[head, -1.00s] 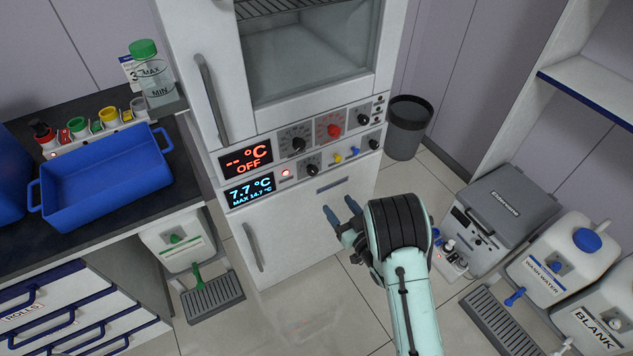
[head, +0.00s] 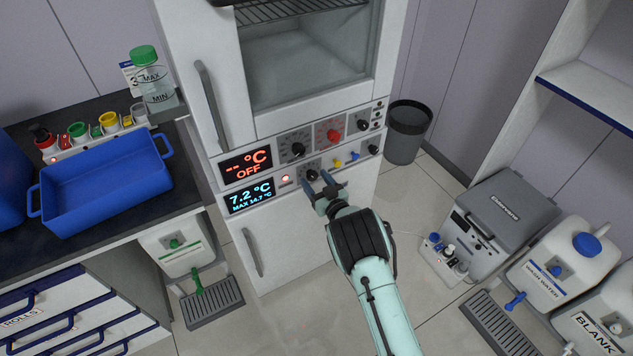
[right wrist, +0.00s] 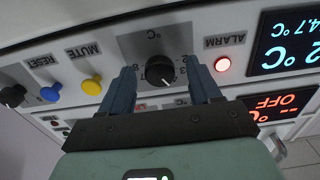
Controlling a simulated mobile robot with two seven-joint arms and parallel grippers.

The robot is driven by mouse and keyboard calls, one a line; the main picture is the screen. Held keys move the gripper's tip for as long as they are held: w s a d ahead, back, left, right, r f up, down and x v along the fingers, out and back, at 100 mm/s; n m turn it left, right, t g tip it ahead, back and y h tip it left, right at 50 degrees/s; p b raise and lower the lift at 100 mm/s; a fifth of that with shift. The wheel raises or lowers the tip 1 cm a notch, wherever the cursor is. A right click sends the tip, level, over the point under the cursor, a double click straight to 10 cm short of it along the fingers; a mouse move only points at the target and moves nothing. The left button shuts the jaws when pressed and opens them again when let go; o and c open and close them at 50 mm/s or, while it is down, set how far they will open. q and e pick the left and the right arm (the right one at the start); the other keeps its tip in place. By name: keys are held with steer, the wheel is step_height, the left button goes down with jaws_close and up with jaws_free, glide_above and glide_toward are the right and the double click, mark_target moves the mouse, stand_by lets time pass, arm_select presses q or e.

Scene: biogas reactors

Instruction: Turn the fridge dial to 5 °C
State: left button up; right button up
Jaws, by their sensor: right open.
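The fridge dial is a small black knob (right wrist: 159,70) on a grey plate with a °C scale, seen upside down in the right wrist view. In the head view the dial (head: 311,175) sits right of the blue fridge display (head: 250,194), which reads 7.2 °C, MAX 14.7 °C. My right gripper (head: 320,184) is open in front of the dial. In the right wrist view its blue fingers (right wrist: 164,84) stand on either side of the knob, with a gap at each side. The knob's exact setting is too small to read. My left gripper is not in view.
A red-lit ALARM button (right wrist: 223,64), yellow MUTE knob (right wrist: 92,86) and blue RESET knob (right wrist: 50,93) flank the dial. The upper display (head: 246,165) reads OFF, near a larger black dial (head: 296,145) and red dial (head: 333,131). Open floor lies before the fridge.

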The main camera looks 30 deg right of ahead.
steer(key=c, duration=1)
steer(key=shift+c, duration=0.2)
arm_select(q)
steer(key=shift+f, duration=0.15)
arm_select(e)
steer(key=shift+m, duration=0.3)
steer(key=m+b, duration=0.3)
steer(key=m, duration=0.1)
steer(key=shift+b, duration=0.3)
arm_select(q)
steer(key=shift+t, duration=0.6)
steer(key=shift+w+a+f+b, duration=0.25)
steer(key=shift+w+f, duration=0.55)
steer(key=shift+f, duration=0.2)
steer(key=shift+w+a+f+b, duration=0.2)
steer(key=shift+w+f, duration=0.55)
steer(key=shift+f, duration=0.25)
arm_select(e)
steer(key=shift+m, duration=0.7)
steer(key=o, duration=1)
